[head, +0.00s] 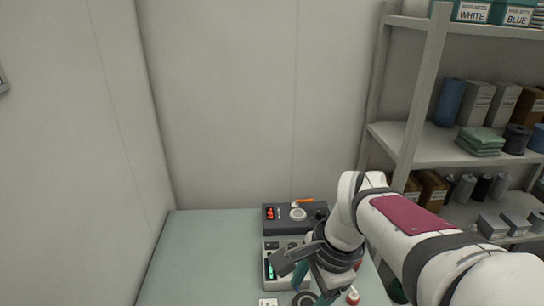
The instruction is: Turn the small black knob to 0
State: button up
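A dark grey box (284,227) with a red display and a large pale dial (298,214) stands on the table toward the back. A small dark round shape at its right end, beside my arm, may be the small black knob; its setting is too small to read. A light grey unit (267,246) with a green display (270,270) stands in front of it, partly covered by my arm. My gripper (312,286) points down over the right side of this unit. Its teal fingers look apart, but the tips are partly hidden, and I see nothing held.
The pale green table (200,250) is clear on the left. An orange-tipped tool (303,201) lies at the dark box's back edge. A white label (268,302), a dark ring and a red-and-white bottle (352,296) are near the front. Shelves (430,150) stand at right.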

jog(key=w+d+f+m+t, duration=0.1)
jog(key=w+d+f+m, duration=0.15)
jog(key=w+m, duration=0.8)
jog(key=m+t, duration=0.1)
jog(key=m, duration=0.3)
send_near(293, 245)
jog(key=shift+t, duration=0.3)
jog(key=x, duration=0.8)
jog(key=shift+s+a+f, duration=0.1)
jog(key=shift+s+f, duration=0.05)
jog(key=shift+f, duration=0.3)
grip_shut()
